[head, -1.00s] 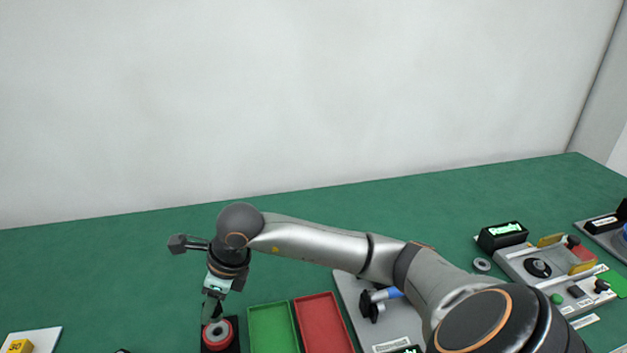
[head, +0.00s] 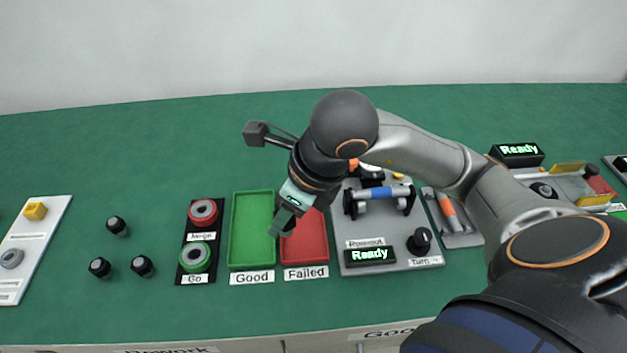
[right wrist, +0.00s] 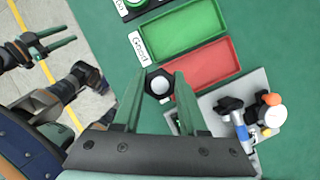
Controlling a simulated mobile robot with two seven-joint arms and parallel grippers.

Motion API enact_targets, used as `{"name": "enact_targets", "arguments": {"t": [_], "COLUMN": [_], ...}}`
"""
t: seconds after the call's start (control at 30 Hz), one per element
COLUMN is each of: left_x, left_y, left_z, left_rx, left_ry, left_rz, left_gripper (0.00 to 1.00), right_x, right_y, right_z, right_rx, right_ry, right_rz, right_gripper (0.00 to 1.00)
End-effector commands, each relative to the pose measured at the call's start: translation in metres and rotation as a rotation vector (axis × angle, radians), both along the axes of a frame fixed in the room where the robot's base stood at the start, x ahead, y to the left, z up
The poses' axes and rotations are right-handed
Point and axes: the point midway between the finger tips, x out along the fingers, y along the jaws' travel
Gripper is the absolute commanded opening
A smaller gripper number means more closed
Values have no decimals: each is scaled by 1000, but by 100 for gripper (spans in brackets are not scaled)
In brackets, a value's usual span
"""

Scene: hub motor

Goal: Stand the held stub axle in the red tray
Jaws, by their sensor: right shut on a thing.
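The red tray (head: 305,240), labelled "Failed", lies flat on the green table, right of the green "Good" tray. It also shows in the right wrist view (right wrist: 205,66). My right gripper (head: 283,226) points down above the red tray's left part, near the border with the green tray. In the right wrist view it is shut on the stub axle (right wrist: 158,85), a dark hexagonal piece with a pale round centre. The axle's lower part is hidden, and the head view does not show it clearly. My left gripper (right wrist: 48,40) shows in the right wrist view, open and empty, off the table.
The green tray (head: 252,195) adjoins the red one. A grey test stand (head: 400,262) with a "Ready" display and knob stands close on the right. Red (head: 203,212) and green (head: 195,257) buttons are on the left. Several dark stub pieces (head: 143,266) stand on open table farther left.

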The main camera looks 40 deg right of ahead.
Motion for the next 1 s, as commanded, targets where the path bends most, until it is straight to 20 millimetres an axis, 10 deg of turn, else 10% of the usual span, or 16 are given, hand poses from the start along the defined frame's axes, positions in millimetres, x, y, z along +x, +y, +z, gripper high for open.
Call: {"name": "enact_targets", "arguments": {"t": [0.5,1.0], "left_x": [3,2], "left_y": [0,1], "left_z": [1,1], "left_rx": [0,2], "left_ry": [-6,-2], "left_rz": [0,0], "left_gripper": [50,50], "right_x": [76,96], "right_y": [-76,-94], "right_z": [-66,-112], "right_rx": [0,1], "right_ry": [3,3], "right_rz": [-6,-1], "right_gripper": [0,0]}}
